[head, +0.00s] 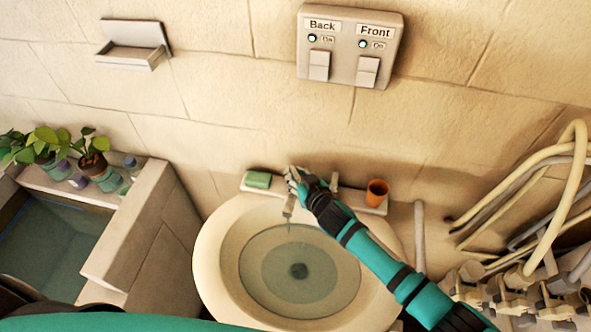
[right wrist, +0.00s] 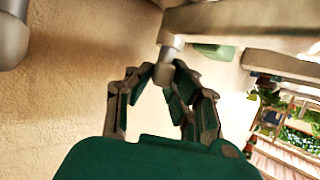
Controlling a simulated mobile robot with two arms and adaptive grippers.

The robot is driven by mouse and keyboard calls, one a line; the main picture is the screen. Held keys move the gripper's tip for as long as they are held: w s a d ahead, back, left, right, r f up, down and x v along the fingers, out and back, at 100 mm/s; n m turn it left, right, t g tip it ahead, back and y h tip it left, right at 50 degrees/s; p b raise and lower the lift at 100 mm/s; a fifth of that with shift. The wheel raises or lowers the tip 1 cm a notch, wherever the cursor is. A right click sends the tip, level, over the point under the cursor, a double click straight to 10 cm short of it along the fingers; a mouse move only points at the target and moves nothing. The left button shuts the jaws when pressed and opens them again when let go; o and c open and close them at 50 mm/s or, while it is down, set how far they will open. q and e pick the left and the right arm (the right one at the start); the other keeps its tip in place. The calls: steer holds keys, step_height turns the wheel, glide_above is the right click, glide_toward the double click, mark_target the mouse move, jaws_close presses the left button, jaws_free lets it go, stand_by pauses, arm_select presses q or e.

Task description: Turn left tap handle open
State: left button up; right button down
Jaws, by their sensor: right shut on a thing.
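The round washbasin (head: 212,262) stands against the wall, with its tap spout (head: 289,206) pointing down over the bowl. A thin pale streak under the spout looks like running water. My right gripper (head: 293,178) reaches across the basin to the left tap handle, which it mostly hides in the head view. In the right wrist view the fingertips (right wrist: 164,76) are closed around the metal left tap handle (right wrist: 168,54). The right tap handle (head: 334,181) stands free beside my wrist. My left gripper is out of view.
A green soap bar (head: 258,180) lies left of the gripper and an orange cup (head: 376,192) stands to the right on the ledge. A switch panel (head: 350,45) is on the wall above. Potted plants (head: 92,158) stand left; pale pipes (head: 530,180) crowd the right.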

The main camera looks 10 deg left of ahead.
steer(key=shift+w+d+r+n+g+y, duration=0.1)
steer(key=shift+w+n+g+y, duration=0.05)
steer(key=shift+n+g+y, duration=0.25)
steer(key=shift+w+d+n+g+y, duration=0.1)
steer(key=shift+n+g+y, duration=0.15)
steer(key=shift+n, duration=0.25)
steer(key=shift+w+n+g+y, duration=0.15)
steer(key=shift+n+g+y, duration=0.4)
steer(key=shift+n+g, duration=0.3)
steer(key=n+g+y+b, duration=0.1)
steer(key=n+g+b, duration=0.1)
steer(key=b, duration=0.1)
steer(key=n+g+b, duration=0.1)
steer(key=g+b, duration=0.1)
steer(key=b, duration=0.1)
steer(key=n+g+y+b, duration=0.1)
steer(key=n+g+b, duration=0.1)
steer(key=b, duration=0.2)
steer(key=shift+w+f+n+y, duration=0.1)
steer(key=shift+f+n+y, duration=0.2)
steer(key=shift+f+n, duration=0.1)
steer(key=shift+r+n+g+b, duration=0.25)
steer(key=shift+n+g+b, duration=0.4)
steer(key=shift+g+b, duration=0.4)
steer(key=shift+r, duration=0.1)
steer(key=c, duration=1.3)
jaws_free()
steer(key=shift+o, duration=0.2)
